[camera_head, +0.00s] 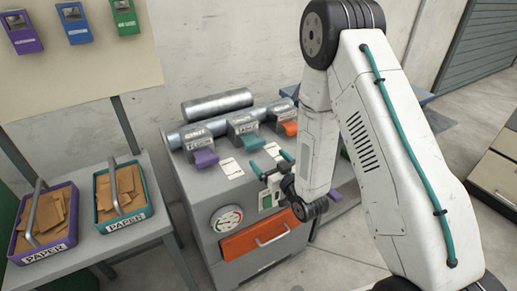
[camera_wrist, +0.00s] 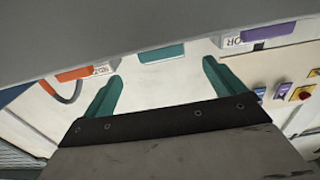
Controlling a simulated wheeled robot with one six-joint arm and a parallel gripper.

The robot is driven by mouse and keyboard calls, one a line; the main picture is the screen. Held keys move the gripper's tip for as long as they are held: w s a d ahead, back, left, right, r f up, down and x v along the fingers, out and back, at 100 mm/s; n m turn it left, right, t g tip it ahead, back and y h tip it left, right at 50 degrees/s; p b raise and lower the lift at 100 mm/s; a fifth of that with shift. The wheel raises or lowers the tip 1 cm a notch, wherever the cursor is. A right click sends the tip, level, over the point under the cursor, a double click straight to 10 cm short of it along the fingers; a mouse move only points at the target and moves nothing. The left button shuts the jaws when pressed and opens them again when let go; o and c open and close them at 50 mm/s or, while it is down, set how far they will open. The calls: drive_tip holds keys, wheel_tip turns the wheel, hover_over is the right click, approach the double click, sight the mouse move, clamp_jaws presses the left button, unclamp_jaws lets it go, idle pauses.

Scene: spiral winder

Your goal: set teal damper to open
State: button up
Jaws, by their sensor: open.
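The teal damper (camera_head: 247,142) is the middle one of three grey units along the top of the grey machine, with its teal flap at the front. In the wrist view the teal flap (camera_wrist: 162,53) shows near the top middle, partly cut off by a grey shape. My gripper (camera_head: 264,160) is in front of the teal damper over the machine top. In the wrist view my gripper (camera_wrist: 160,72) is open, its two green fingers apart with the teal flap between and beyond their tips. Nothing is held. I cannot tell the damper's setting.
A purple damper (camera_head: 205,157) stands to the left and an orange damper (camera_head: 289,128) to the right. A metal roller (camera_head: 217,103) lies behind. Below are a round gauge (camera_head: 227,218) and an orange drawer (camera_head: 255,241). Paper baskets (camera_head: 122,214) stand on the left table.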

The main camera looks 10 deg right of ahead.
sight(257, 146)
drive_tip(key=x, duration=0.7)
drive_tip(key=shift+w+a, duration=0.1)
drive_tip(key=shift+w, duration=0.25)
